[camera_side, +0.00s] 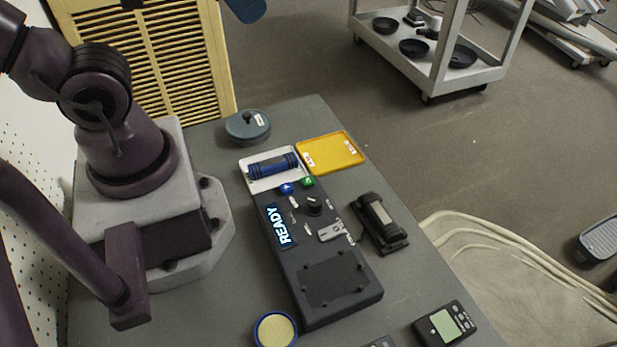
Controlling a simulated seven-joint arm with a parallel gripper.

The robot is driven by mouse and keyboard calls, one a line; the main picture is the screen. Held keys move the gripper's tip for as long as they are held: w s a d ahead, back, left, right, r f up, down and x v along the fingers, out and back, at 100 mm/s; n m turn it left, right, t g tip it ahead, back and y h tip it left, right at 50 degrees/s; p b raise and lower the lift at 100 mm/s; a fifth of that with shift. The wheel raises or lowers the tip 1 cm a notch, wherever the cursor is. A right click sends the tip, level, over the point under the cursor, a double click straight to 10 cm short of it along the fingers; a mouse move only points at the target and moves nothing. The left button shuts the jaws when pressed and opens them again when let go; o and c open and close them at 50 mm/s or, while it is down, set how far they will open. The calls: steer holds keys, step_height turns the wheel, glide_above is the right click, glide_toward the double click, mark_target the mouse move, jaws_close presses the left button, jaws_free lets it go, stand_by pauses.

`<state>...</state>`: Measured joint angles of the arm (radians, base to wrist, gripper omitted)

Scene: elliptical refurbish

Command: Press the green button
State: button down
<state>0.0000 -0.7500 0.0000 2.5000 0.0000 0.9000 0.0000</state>
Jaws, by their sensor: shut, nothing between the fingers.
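The green button (308,182) is a small round cap at the far end of a dark control box (333,283) on the table. It sits just right of a blue button (286,188). Nothing covers the green button, and nothing touches it. I cannot see whether it is pressed down. The box has a lit display (279,226) that reads READY. I cannot make out my gripper in this view. Purple parts of my arm show at the left, well away from the box.
A white tray with a blue cylinder (273,166) and a yellow tray (331,152) lie behind the buttons. A black device (380,222) stands right of the box. A round grey-blue container (248,125) is at the back. A round tin (275,331) and a meter (445,325) are in front.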

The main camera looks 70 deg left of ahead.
stand_by(0.8)
steer(key=n+g+h, duration=0.4)
steer(key=n+h, duration=0.5)
steer(key=n, duration=2)
glide_above(310, 178)
step_height(310, 178, down, 19)
steer(key=shift+f, duration=0.2)
steer(key=shift+f, duration=4.4)
